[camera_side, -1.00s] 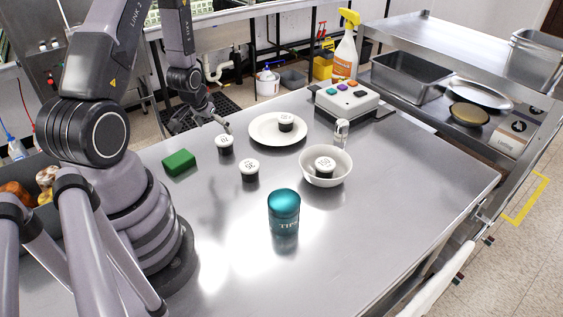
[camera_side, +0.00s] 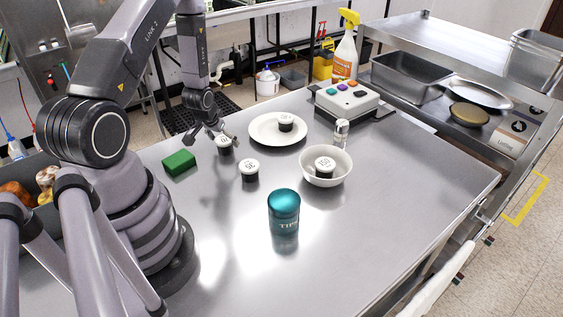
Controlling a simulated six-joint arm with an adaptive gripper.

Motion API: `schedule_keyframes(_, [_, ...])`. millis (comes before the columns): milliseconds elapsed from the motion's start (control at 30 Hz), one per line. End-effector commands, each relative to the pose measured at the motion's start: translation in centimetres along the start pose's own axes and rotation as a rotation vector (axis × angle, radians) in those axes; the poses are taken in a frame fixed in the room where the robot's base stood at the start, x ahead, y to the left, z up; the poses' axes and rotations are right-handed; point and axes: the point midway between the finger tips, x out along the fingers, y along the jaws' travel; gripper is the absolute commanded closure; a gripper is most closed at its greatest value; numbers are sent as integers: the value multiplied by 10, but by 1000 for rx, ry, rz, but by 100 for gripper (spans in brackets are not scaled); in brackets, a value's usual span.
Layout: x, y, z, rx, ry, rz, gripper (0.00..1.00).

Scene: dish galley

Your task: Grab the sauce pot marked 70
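Several small dark sauce pots with white lids stand on the steel table. One pot (camera_side: 225,147) is at my gripper. Another pot (camera_side: 249,171) stands in front of it, to the right. A third pot (camera_side: 286,122) is on the white plate (camera_side: 259,137), and a fourth (camera_side: 324,167) sits in the white bowl (camera_side: 341,178). The lid marks are too small to read surely, so I cannot tell which says 70. My gripper (camera_side: 215,139) is low, with its fingers spread at the back pot's lid; I see nothing held.
A green sponge (camera_side: 179,163) lies left of the pots. A teal tip jar (camera_side: 284,211) stands in front. A shaker (camera_side: 341,133) is behind the bowl, and a button box (camera_side: 346,101) is at the back. The table's right side is clear.

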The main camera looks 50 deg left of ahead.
Motion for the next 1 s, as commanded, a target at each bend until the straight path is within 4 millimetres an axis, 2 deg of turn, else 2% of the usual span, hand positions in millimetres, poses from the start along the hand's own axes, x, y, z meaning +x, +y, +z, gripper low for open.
schedule_keyframes(33, [0, 0, 0, 0, 0, 0, 32])
schedule_keyframes(400, [0, 0, 0, 0, 0, 0, 78])
schedule_keyframes(633, [-1, 0, 0, 0, 0, 0, 78])
schedule_keyframes(767, [-8, 0, -4, 0, 1, 0, 78])
schedule_keyframes(867, [-20, 0, -10, 0, 4, -1, 78])
schedule_keyframes(1000, [-47, 0, -21, 0, 7, -1, 79])
